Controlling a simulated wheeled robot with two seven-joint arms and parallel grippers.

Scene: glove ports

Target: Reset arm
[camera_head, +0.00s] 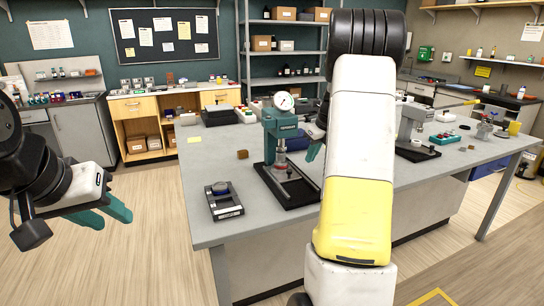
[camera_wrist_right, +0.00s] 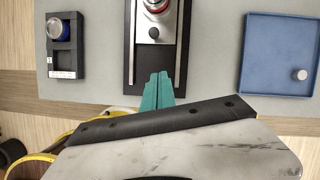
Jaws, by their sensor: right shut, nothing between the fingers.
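My left gripper (camera_head: 103,212) hangs at the left of the head view, off the table, with its two teal fingers apart and nothing between them. My right arm rises across the middle of the head view and hides most of its own gripper; a teal finger (camera_head: 314,151) shows beside the arm. In the right wrist view my right gripper (camera_wrist_right: 158,78) has its teal fingers together and empty. It lies over the front part of the press's black base (camera_wrist_right: 131,75); I cannot tell the height.
A teal press with a dial gauge (camera_head: 284,101) stands on the grey table (camera_head: 215,162). A blue tray (camera_wrist_right: 270,85) with a metal cylinder (camera_wrist_right: 299,74) lies to the right. Floor left of the table is free.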

